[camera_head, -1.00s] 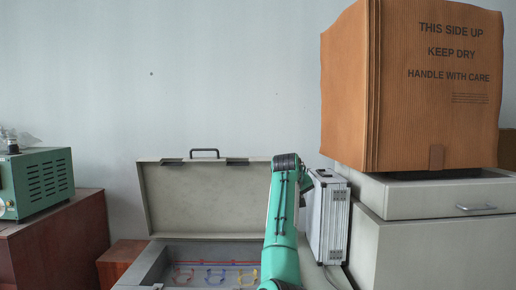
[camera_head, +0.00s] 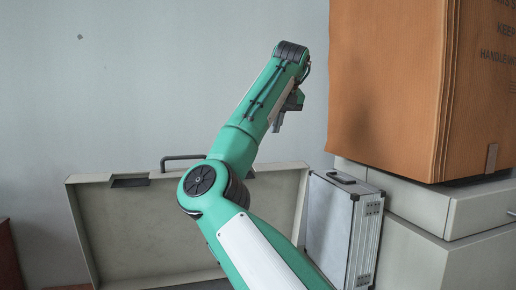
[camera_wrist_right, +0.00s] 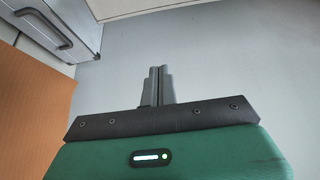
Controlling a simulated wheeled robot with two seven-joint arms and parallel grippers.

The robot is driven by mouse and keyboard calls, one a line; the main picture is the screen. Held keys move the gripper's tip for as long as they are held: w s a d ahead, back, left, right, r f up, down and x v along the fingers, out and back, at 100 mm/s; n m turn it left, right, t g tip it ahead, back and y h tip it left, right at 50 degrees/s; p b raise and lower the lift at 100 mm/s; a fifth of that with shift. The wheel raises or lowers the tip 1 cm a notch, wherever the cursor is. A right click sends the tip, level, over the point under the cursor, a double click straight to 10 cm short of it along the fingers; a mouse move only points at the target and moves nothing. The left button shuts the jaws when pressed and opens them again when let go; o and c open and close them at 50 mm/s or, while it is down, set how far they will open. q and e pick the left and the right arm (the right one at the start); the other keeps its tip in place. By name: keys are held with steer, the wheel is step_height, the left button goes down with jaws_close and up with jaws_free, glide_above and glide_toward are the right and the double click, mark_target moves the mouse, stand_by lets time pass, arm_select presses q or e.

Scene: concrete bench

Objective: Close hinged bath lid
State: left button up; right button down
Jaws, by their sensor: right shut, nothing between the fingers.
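The bath lid (camera_head: 150,225) stands open and upright in the head view, a beige panel with a raised rim and a dark handle (camera_head: 183,158) on its top edge. My right arm passes in front of its right part. The bath's body is almost wholly below the picture. My right gripper (camera_head: 283,120) is above the lid's right end, apart from it. In the right wrist view the gripper (camera_wrist_right: 157,72) has its fingers together and empty, in front of a plain grey surface. My left gripper is not in view.
A silver case (camera_head: 335,225) stands just right of the lid. A large cardboard box (camera_head: 390,90) sits on a pale drawer cabinet (camera_head: 425,215) at the right.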

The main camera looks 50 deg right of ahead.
mark_target(277, 172)
steer(key=shift+s+d+f+p, duration=0.2)
steer(key=shift+d+f+p, duration=0.05)
steer(key=shift+f+p, duration=0.25)
steer(key=shift+s+d+f+p, duration=0.2)
steer(key=shift+f+p, duration=0.2)
steer(key=shift+p, duration=0.05)
steer(key=f+p, duration=0.1)
steer(key=f, duration=0.1)
steer(key=f+p, duration=0.2)
steer(key=w+f+p, duration=0.1)
steer(key=f, duration=0.1)
steer(key=shift+d+f+p, duration=0.15)
steer(key=shift+f+p, duration=0.05)
steer(key=shift+p, duration=0.15)
steer(key=shift+s+a, duration=0.2)
steer(key=shift+s+a+f, duration=0.1)
steer(key=shift+a+f, duration=0.05)
steer(key=shift+f, duration=0.1)
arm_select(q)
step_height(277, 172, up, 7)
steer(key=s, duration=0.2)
arm_select(e)
steer(key=shift+f, duration=0.1)
